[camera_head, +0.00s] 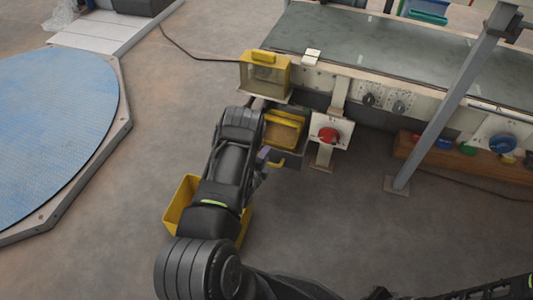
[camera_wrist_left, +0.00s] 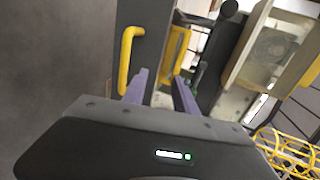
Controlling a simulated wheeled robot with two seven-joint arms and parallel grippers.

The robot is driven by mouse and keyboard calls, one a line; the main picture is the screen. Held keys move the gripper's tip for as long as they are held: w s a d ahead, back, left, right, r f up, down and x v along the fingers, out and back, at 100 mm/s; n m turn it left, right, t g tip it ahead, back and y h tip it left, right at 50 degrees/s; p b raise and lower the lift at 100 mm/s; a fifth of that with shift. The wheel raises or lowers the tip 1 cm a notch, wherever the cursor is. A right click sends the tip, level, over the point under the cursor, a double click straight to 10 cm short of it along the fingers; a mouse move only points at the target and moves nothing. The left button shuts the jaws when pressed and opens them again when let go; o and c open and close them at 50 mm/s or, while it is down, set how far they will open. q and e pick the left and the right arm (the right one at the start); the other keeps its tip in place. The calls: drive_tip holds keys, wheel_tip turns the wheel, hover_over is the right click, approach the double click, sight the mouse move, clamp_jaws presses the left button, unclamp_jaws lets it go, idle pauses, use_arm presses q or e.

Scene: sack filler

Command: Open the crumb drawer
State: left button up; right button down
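The drawer that looks like the crumb drawer has a dark grey front (camera_wrist_left: 140,18) with a yellow bar handle (camera_wrist_left: 128,60) in the left wrist view. In the head view the yellow handle (camera_head: 277,163) shows low on the machine's near end, below a yellow-framed box (camera_head: 284,130) with a tan inside. My left gripper (camera_wrist_left: 160,78) has its two purple fingers spread with nothing between them. The handle is just beyond and left of the fingers in the wrist view, apparently not between them. In the head view my left gripper (camera_head: 263,158) is beside the handle, partly hidden by its arm. My right gripper does not show.
A yellow bin (camera_head: 179,203) stands on the floor behind my left arm. A clear-sided yellow box (camera_head: 265,73) sits above the drawer. A red knob (camera_head: 328,135) on a white plate is just right. A grey post (camera_head: 440,115) stands farther right.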

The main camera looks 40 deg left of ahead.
use_arm(q)
drive_tip(key=s, duration=0.1)
drive_tip(key=s+d+p, duration=0.1)
drive_tip(key=s, duration=0.1)
drive_tip(key=shift+s, duration=0.2)
idle(0.5)
